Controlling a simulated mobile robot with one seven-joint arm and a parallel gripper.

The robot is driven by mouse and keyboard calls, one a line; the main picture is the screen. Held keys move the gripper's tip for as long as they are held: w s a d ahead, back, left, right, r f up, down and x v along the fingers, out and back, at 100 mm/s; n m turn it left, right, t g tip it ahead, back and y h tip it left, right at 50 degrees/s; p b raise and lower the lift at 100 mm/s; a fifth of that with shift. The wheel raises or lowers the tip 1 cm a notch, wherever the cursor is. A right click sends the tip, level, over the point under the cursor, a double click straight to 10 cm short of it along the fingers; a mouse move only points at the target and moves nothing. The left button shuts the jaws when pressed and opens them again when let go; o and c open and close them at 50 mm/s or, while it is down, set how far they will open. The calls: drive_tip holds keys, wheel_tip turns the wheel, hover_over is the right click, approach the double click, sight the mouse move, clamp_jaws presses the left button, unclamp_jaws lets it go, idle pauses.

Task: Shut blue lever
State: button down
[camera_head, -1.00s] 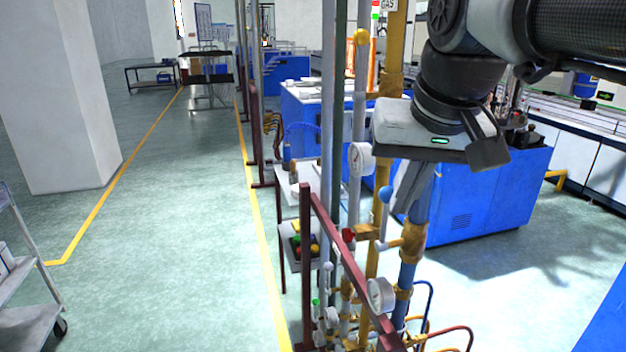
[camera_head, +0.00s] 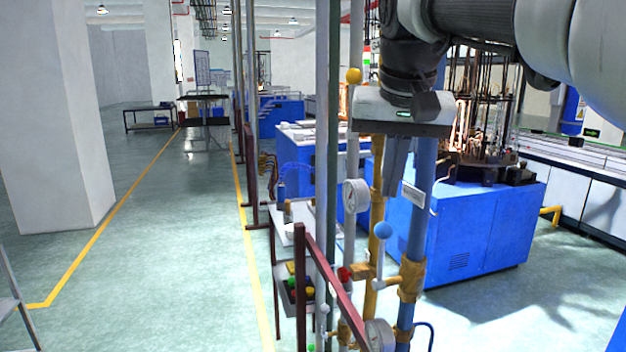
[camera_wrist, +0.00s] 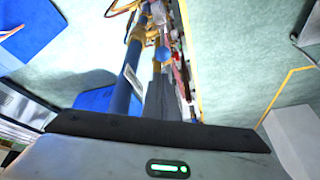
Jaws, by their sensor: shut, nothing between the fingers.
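The blue lever (camera_head: 383,230) has a round blue knob on a pale stem. It stands upright from a brass-coloured valve fitting (camera_head: 411,279) on the blue pipe (camera_head: 418,230). In the wrist view the blue knob (camera_wrist: 164,54) shows just past the fingertips. My gripper (camera_head: 390,193) points down with its fingers together and empty. Its tips are a little above the knob, beside the blue pipe, and look apart from the knob. In the wrist view my gripper's fingers (camera_wrist: 158,84) lie next to the blue pipe.
A yellow pipe (camera_head: 376,210), a pressure gauge (camera_head: 355,195), a red knob (camera_head: 345,274) and a yellow knob (camera_head: 353,75) crowd the left side. A dark red rail (camera_head: 335,285) runs in front. A blue machine (camera_head: 470,235) stands behind. The floor aisle at left is clear.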

hover_over(381, 257)
drive_tip(key=w, duration=0.2)
wheel_tip(381, 257, down, 6)
drive_tip(key=f, duration=0.1)
drive_tip(key=shift+w+d+r+b, duration=0.1)
drive_tip(key=shift+d+r+b, duration=0.15)
drive_tip(key=shift+d, duration=0.2)
drive_tip(key=shift+f+b, duration=0.1)
drive_tip(key=shift+b, duration=0.2)
